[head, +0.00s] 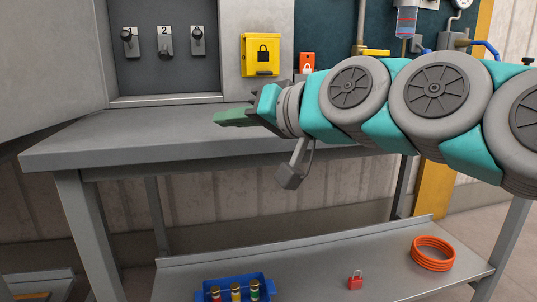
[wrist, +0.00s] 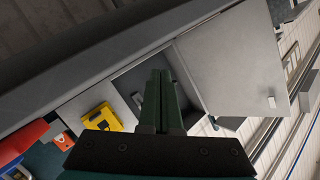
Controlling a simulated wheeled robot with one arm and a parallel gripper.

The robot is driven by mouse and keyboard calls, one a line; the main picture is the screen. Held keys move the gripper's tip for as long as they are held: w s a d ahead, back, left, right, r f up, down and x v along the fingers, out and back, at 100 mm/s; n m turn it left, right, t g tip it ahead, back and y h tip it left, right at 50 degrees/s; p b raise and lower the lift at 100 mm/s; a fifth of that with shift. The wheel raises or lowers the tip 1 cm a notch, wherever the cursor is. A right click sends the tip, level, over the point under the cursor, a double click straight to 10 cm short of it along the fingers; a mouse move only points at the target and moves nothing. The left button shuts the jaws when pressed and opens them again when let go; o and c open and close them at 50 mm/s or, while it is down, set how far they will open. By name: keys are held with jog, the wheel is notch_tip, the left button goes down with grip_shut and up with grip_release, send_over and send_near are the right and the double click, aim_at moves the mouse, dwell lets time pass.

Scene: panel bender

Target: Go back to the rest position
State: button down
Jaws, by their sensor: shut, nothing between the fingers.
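My gripper (head: 232,117) reaches in from the right on my teal and grey arm, above the grey workbench (head: 100,139). Its green fingers point left and are shut with nothing between them. In the wrist view my gripper (wrist: 162,80) shows as two dark green fingers lying side by side, tilted toward the open cabinet. The fingers touch nothing that I can see. Part of the benchtop and the wall behind is hidden by my arm.
An open grey cabinet (head: 166,84) with switches stands behind the bench. A yellow lock box (head: 261,55) and a red lockout tag (head: 307,62) hang beside it. The lower shelf (head: 310,262) holds a blue tray (head: 207,290), a red padlock (head: 355,281) and an orange coil (head: 432,254).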

jog(key=s+d+f+g+h+p, duration=0.1)
jog(key=s+d+f+g+h, duration=0.15)
jog(key=f, duration=0.55)
jog(key=s+d+f+g+h+p, duration=0.1)
jog(key=s+d+f+h, duration=0.2)
jog(key=f, duration=0.5)
jog(key=s+d+f+g+h+p, duration=0.1)
jog(key=s+d+f+g+h, duration=0.15)
jog(key=f, duration=0.55)
jog(key=s+d+f+m+g+h+p, duration=0.1)
jog(key=s+d+f+g+h, duration=0.1)
jog(key=s+d+f, duration=0.3)
jog(key=s+d+f+m+g+h, duration=0.1)
jog(key=s+d+f+g, duration=0.3)
jog(key=s, duration=0.8)
jog(key=d+f, duration=0.2)
jog(key=d, duration=0.2)
jog(key=shift+f+m+h+p, duration=0.2)
jog(key=shift+m+h+p, duration=0.15)
jog(key=shift+m+h, duration=0.05)
